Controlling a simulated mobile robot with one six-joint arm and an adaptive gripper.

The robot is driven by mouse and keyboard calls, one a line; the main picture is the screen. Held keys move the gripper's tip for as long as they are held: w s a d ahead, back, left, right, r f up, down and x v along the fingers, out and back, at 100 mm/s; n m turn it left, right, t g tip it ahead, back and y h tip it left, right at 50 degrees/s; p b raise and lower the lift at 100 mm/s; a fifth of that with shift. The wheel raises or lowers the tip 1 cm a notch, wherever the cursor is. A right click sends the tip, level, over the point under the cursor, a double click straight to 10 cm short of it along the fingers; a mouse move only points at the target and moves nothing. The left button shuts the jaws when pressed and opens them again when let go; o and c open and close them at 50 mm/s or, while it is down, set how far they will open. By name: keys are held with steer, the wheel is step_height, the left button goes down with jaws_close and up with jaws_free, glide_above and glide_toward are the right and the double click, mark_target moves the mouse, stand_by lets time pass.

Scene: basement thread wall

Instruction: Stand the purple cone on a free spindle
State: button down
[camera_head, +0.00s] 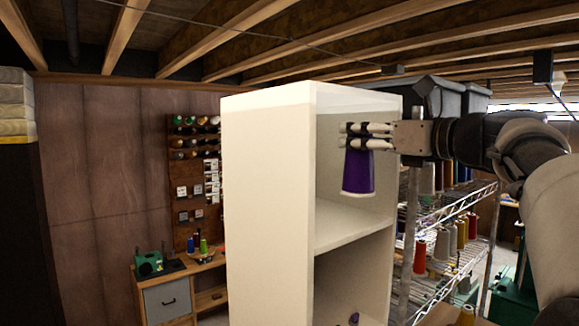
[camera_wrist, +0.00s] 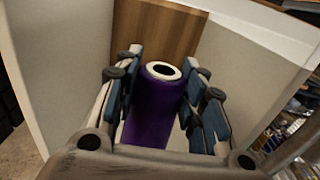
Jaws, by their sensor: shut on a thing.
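The purple cone (camera_head: 359,172) is upright in the head view, with a white rim at its top and bottom. My gripper (camera_head: 366,137) is shut on it near its top, at the open front of a cream shelf unit. In the wrist view the purple cone (camera_wrist: 154,110) sits between the two fingers of my gripper (camera_wrist: 160,95), its white top ring and dark hole facing the camera. A brown pegboard (camera_head: 194,185) with spools on spindles hangs on the far wall. Which spindles are free is too small to tell.
The cream shelf unit (camera_head: 268,200) stands close in front, hiding part of the room. A wire rack (camera_head: 440,270) with several cones is at right. A wooden bench (camera_head: 208,268) with a green machine (camera_head: 148,263) stands below the pegboard. A small purple thing (camera_head: 354,318) lies on a lower shelf.

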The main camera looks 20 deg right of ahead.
mark_target(372, 173)
steer(key=x, duration=0.6)
step_height(372, 173, down, 7)
steer(key=b, duration=0.1)
steer(key=c, duration=1)
jaws_free()
steer(key=shift+f, duration=0.1)
steer(key=shift+c, duration=0.2)
steer(key=b+v, duration=0.1)
steer(key=v, duration=1.1)
steer(key=shift+s, duration=0.1)
